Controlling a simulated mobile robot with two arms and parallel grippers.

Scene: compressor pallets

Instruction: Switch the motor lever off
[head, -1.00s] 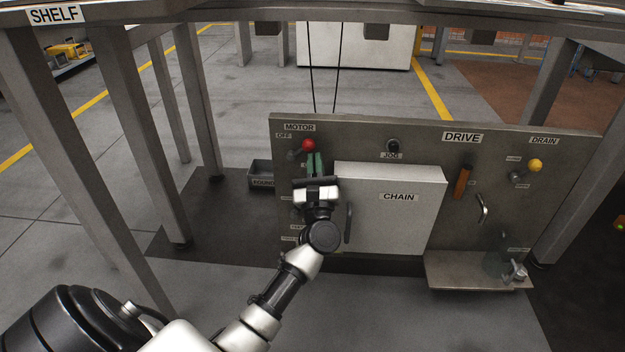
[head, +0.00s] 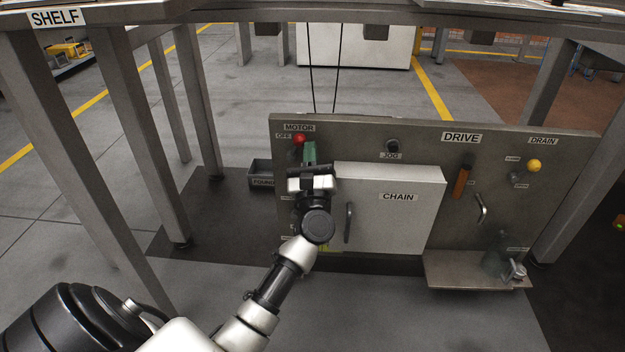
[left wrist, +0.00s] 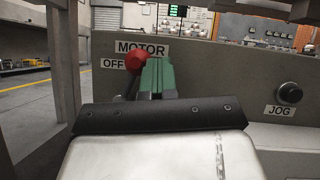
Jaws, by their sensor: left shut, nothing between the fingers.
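The motor lever has a red ball knob (head: 299,139) and stands under the MOTOR label (head: 299,127) at the panel's upper left. In the left wrist view the knob (left wrist: 137,61) is beside the OFF label (left wrist: 112,64), with its dark stem partly hidden behind my gripper. My left gripper (head: 309,152) is shut and empty, its green fingers just right of the knob. In the left wrist view the fingers (left wrist: 157,76) overlap the knob's right edge; whether they touch it I cannot tell. My right gripper is not in view.
The grey panel (head: 420,141) also carries a JOG knob (head: 391,146), a white CHAIN cover (head: 390,215) with a handle, an orange DRIVE handle (head: 461,182) and a yellow DRAIN knob (head: 534,166). A small bin (head: 260,168) is left of the panel. Shelf legs (head: 126,130) stand at left.

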